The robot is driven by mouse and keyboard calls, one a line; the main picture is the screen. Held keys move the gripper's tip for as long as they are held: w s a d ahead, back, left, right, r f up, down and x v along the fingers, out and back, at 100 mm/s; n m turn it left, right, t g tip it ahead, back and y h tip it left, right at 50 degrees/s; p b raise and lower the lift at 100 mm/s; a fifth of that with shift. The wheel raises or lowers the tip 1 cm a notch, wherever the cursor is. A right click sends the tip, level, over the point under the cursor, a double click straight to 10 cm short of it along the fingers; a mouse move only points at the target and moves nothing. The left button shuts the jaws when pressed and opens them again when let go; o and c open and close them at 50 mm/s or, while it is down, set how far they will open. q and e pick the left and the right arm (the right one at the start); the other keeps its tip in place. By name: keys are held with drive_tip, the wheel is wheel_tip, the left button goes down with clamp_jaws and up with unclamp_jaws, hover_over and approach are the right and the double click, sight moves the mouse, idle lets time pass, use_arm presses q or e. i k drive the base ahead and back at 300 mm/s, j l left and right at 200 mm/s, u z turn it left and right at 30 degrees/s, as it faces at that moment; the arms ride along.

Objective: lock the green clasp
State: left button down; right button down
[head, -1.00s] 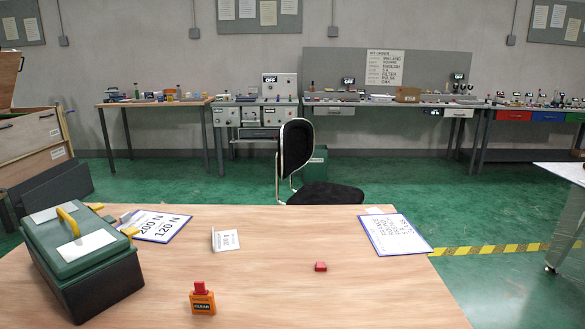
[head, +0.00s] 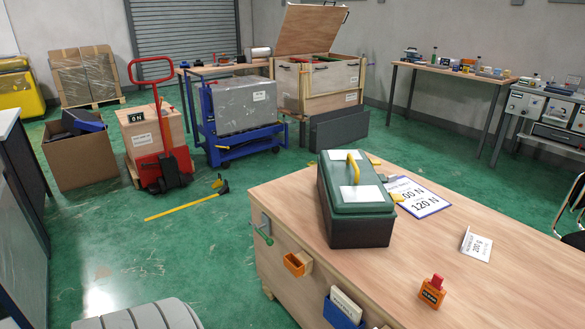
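A grey metal fitting (head: 262,224) with a green-tipped lever (head: 268,240) is on the left end of the wooden bench (head: 440,215). I cannot tell whether this is the green clasp, or whether it is locked. A wooden crate (head: 290,89) stands at the back with its lid (head: 312,29) raised; small dark fittings show along its front edge, too small to read. A green toolbox (head: 357,200) with a yellow handle sits closed on the bench; no clasp shows clearly on its visible sides. Neither of my grippers is in view.
An orange holder (head: 297,264) and a blue holder (head: 343,309) hang on the bench's side. A red pallet jack (head: 165,150), a blue cart (head: 240,135) and a cardboard box (head: 78,155) stand beyond. A yellow-handled tool (head: 190,205) lies on the open green floor.

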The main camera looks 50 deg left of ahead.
sight(269, 241)
drive_tip(key=u, duration=1.95)
drive_tip(key=i+j, duration=0.35)
drive_tip(key=i, duration=0.25)
drive_tip(key=i+j+z, duration=0.15)
drive_tip(key=i+j, duration=0.2)
drive_tip(key=i, duration=0.25)
drive_tip(key=i+j, duration=0.4)
drive_tip(key=i, duration=0.2)
drive_tip(key=l+z, duration=0.05)
